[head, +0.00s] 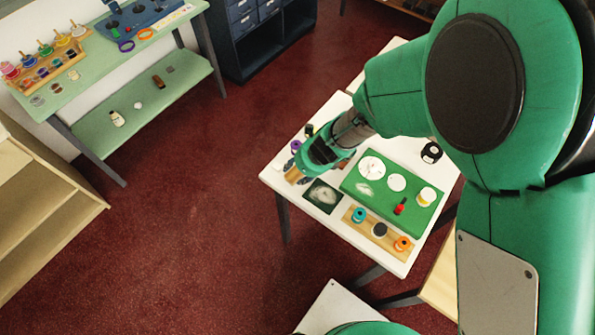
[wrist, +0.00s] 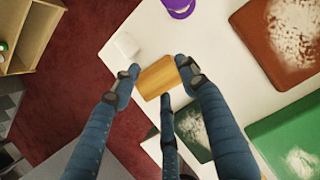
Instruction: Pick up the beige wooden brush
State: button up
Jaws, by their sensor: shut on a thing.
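The beige wooden brush (wrist: 158,77) shows in the wrist view as a tan wooden block with its broad face toward the camera. My gripper (wrist: 160,71) is shut on it, with fingertips at its left and right sides and another finger at its lower edge. In the head view my gripper (head: 318,160) is low over the left end of the white table (head: 274,176). A tan piece, likely the brush (head: 293,175), shows beside the fingers there. I cannot tell whether the brush touches the table.
A dark card with a pale smudge (head: 323,196) and a green mat (head: 376,210) with white discs and a red item lie close by. A wooden holder (head: 379,232) with several colored pots sits in front. A purple item (wrist: 179,8) and a brown speckled board (wrist: 283,42) are near.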

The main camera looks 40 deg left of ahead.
aim_at(293, 171)
jog(key=shift+r, duration=0.15)
jog(key=shift+r+p, duration=0.9)
jog(key=shift+r, duration=0.65)
jog(key=shift+s+d+r, duration=0.15)
jog(key=shift+s+d, duration=0.05)
jog(key=shift+d, duration=0.05)
jog(key=s+d+r, duration=0.1)
jog(key=s+d, duration=0.8)
jog(key=d, duration=0.3)
jog(key=shift+d+r+b, duration=0.15)
jog(key=shift+d+b, duration=0.1)
jog(key=shift+b, duration=0.05)
